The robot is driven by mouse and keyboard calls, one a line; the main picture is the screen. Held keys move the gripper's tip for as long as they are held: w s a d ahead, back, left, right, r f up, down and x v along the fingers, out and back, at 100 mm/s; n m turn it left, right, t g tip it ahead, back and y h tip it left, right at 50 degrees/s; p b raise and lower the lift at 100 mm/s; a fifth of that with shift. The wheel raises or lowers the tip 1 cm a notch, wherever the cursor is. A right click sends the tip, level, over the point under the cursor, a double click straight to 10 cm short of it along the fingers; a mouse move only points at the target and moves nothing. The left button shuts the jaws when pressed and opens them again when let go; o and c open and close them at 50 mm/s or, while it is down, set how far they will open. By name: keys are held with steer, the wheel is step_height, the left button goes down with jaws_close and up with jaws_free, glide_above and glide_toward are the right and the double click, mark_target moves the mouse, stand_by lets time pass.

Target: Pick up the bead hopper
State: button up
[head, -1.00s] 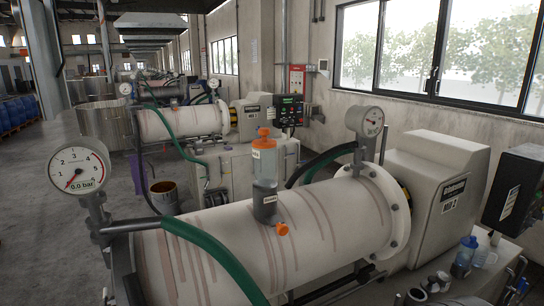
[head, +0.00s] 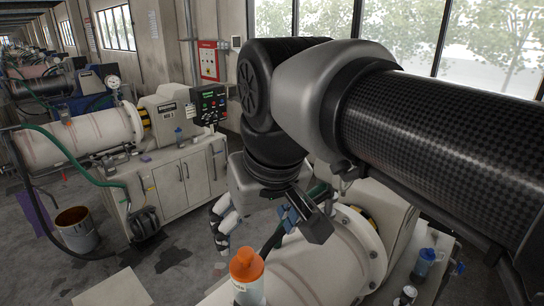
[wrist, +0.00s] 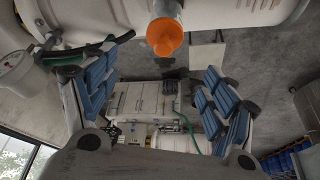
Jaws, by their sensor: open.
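The bead hopper (head: 247,284), a clear cylinder with an orange cap, shows at the bottom of the head view, its lower part cut off by the frame. In the wrist view the bead hopper (wrist: 164,30) hangs in from the top centre, cap toward the camera. My gripper (head: 258,224) is open and empty, just beyond and above the hopper in the head view. In the wrist view my gripper (wrist: 158,92) has its blue-padded fingers spread wide to left and right. The hopper's cap lies above the gap between them, and no contact shows.
The white mill drum (head: 312,275) lies close below my gripper. A blue-capped bottle (head: 424,264) stands at the right. Another mill (head: 75,138), a cabinet (head: 178,185) and a bucket (head: 77,229) stand farther left.

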mark_target(250, 253)
steer(key=x, duration=1)
steer(key=shift+f, duration=0.3)
steer(key=shift+a+p+x, duration=0.15)
steer(key=shift+x, duration=1.2)
steer(key=shift+a+p+x, duration=0.15)
steer(key=shift+a+x, duration=0.05)
steer(key=shift+x, duration=1.2)
steer(key=shift+r, duration=0.1)
steer(key=shift+s, duration=0.1)
steer(key=shift+c, duration=0.3)
steer(key=c, duration=1.7)
jaws_close()
steer(key=shift+r, duration=0.1)
